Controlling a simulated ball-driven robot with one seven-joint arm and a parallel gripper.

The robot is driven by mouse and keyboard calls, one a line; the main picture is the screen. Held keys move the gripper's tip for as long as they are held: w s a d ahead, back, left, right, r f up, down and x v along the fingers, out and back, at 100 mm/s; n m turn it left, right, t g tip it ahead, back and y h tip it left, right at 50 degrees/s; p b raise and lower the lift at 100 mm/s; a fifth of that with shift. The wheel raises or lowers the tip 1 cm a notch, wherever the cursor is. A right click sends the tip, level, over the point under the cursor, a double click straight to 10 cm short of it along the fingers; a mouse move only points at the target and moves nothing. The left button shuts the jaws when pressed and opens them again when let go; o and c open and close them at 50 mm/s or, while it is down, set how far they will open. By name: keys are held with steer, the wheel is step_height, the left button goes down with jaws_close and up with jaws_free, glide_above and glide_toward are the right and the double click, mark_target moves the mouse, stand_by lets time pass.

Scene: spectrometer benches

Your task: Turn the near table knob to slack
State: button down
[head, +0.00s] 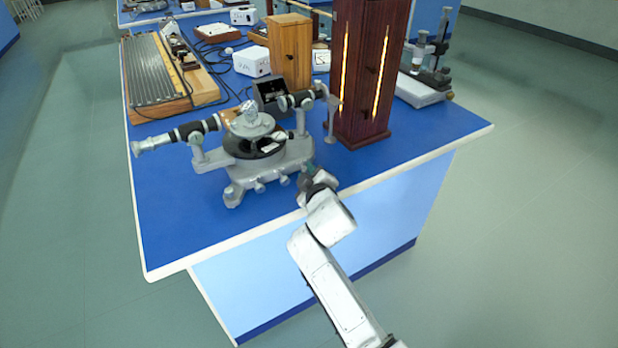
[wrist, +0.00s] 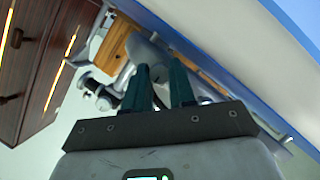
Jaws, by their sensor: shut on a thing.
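The grey spectrometer (head: 268,168) stands on the blue bench, with a round table (head: 252,124) on top and small knobs (head: 259,187) along its near side. My gripper (head: 310,176) reaches over the bench's front edge to the spectrometer's near right side. In the wrist view, the two dark green fingers of my gripper (wrist: 160,75) are a little apart, closed on a small part at their tips. That part is mostly hidden; its place fits the near table knob. I cannot tell how the knob is turned.
A tall dark wooden lamp housing (head: 362,75) with glowing slits stands close to the right of my gripper. The telescope tube (head: 185,130) sticks out left. The blue bench top (head: 420,140) is free at the front right.

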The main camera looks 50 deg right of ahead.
stand_by(0.4)
steer(key=c, duration=1.2)
jaws_free()
steer(key=v, duration=1)
steer(key=shift+s+a, duration=0.25)
steer(key=shift+s, duration=0.05)
steer(key=s+a+f+m+g+y+p, duration=0.1)
steer(key=s+a+f+g+y, duration=0.1)
steer(key=s, duration=0.6)
steer(key=s+a+f+m+g+y+p, duration=0.1)
steer(key=s+a+f+g+y+p, duration=0.1)
steer(key=s+a+f+g, duration=0.3)
steer(key=s+a+f+m+g+y+p, duration=0.1)
steer(key=s+a+f+g+y, duration=0.2)
steer(key=s, duration=0.9)
steer(key=shift+s+a+f+g+y, duration=0.2)
steer(key=shift+a+f+g+y, duration=0.1)
steer(key=shift+a+f+g, duration=0.4)
